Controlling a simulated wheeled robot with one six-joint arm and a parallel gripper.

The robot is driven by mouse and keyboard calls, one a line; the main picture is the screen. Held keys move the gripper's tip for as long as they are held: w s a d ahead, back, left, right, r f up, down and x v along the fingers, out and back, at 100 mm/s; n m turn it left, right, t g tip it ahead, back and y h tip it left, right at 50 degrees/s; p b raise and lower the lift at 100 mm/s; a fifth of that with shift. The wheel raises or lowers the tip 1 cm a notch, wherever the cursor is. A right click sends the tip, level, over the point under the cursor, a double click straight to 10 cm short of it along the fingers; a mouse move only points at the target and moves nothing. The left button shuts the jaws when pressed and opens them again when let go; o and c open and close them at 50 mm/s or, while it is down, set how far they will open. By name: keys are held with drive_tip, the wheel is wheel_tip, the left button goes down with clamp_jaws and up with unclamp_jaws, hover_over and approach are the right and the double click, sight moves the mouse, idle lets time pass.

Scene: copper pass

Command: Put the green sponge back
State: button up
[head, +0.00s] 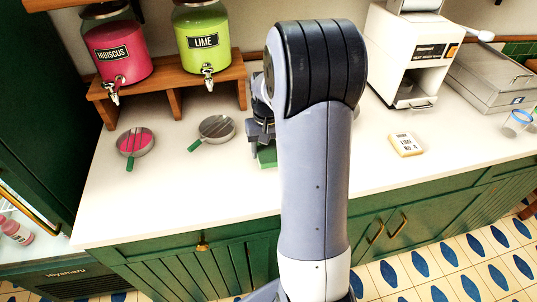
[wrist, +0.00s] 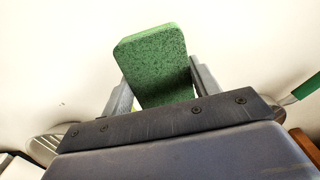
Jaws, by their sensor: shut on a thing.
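The green sponge (wrist: 152,58) is a speckled green block with rounded corners. In the wrist view it stands between the two fingers of my gripper (wrist: 158,85), which is shut on it. In the head view the sponge (head: 267,157) shows as a small green patch under my gripper (head: 262,140), just over the white counter. My arm hides part of the gripper and sponge there. I cannot tell whether the sponge touches the counter.
A hibiscus dispenser (head: 117,50) and a lime dispenser (head: 202,42) stand on a wooden shelf (head: 170,83). Two green-handled strainers, one pink inside (head: 136,141) and one grey (head: 216,128), lie left of my gripper. A labelled block (head: 405,145) and white machine (head: 408,60) are right. The counter (head: 180,190) is clear in front.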

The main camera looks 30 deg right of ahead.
sight(267, 149)
drive_tip(key=shift+f, duration=1.45)
drive_tip(key=shift+f, duration=0.1)
drive_tip(key=shift+f, duration=0.15)
drive_tip(key=o, duration=0.9)
drive_tip(key=shift+o, duration=0.2)
wheel_tip(267, 149, up, 12)
drive_tip(key=shift+r, duration=0.25)
